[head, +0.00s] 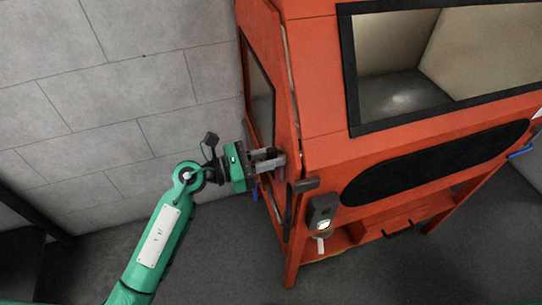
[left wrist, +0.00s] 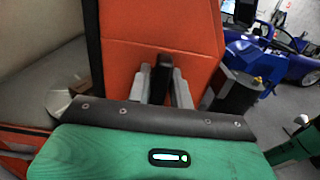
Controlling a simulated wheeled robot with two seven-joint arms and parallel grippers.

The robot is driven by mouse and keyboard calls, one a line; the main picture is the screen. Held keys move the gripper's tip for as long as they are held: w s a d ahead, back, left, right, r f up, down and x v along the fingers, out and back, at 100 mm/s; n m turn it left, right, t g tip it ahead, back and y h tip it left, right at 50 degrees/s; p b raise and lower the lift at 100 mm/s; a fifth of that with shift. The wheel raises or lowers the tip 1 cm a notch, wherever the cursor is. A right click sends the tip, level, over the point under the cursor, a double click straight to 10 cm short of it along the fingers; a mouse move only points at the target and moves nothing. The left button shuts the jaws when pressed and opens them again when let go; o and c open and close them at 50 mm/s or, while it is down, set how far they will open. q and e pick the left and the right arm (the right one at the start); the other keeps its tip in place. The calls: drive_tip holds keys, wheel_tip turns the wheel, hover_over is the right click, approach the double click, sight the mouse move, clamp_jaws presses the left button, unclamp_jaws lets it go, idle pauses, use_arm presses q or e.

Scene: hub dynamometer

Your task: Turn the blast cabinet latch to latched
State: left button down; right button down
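The blast cabinet (head: 325,105) is a large orange-red box on legs, with its side door facing my left arm. In the left wrist view an orange panel of it (left wrist: 165,40) fills the middle. My left gripper (head: 281,157) is at the edge of this side. In the left wrist view a dark upright latch handle (left wrist: 163,75) stands between its two grey fingers and fills the narrow gap, so the gripper looks shut on it. In the head view the fingers hide most of the handle, and the latch's exact angle is unclear. My right gripper is not in view.
A dark bracket (head: 305,184) and a small grey box (head: 322,212) sit on the cabinet's front corner, close to the gripper. A grey block wall (head: 130,85) stands behind my left arm. Open floor (head: 220,270) lies below. A blue car (left wrist: 290,65) shows far off.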

use_arm(q)
drive_tip(key=n+p, duration=0.1)
drive_tip(key=n, duration=0.1)
drive_tip(key=n+p, duration=0.2)
drive_tip(key=shift+w+a+r, duration=0.1)
drive_tip(key=shift+w+r, duration=0.05)
drive_tip(key=n+p, duration=0.4)
drive_tip(key=n, duration=0.1)
drive_tip(key=shift+w+n, duration=0.1)
drive_tip(key=shift+n, duration=0.3)
drive_tip(key=n+p, duration=0.2)
drive_tip(key=n, duration=0.1)
drive_tip(key=n+p, duration=0.1)
drive_tip(key=n, duration=0.1)
drive_tip(key=shift+w+a+f+p, duration=0.1)
drive_tip(key=shift+f+p, duration=0.15)
drive_tip(key=shift+p, duration=0.15)
drive_tip(key=shift+f+n+p, duration=0.2)
drive_tip(key=shift+n+p, duration=0.6)
drive_tip(key=shift+n, duration=0.7)
drive_tip(key=c, duration=1.2)
unclamp_jaws()
drive_tip(key=shift+f, duration=0.1)
drive_tip(key=shift+c, duration=0.2)
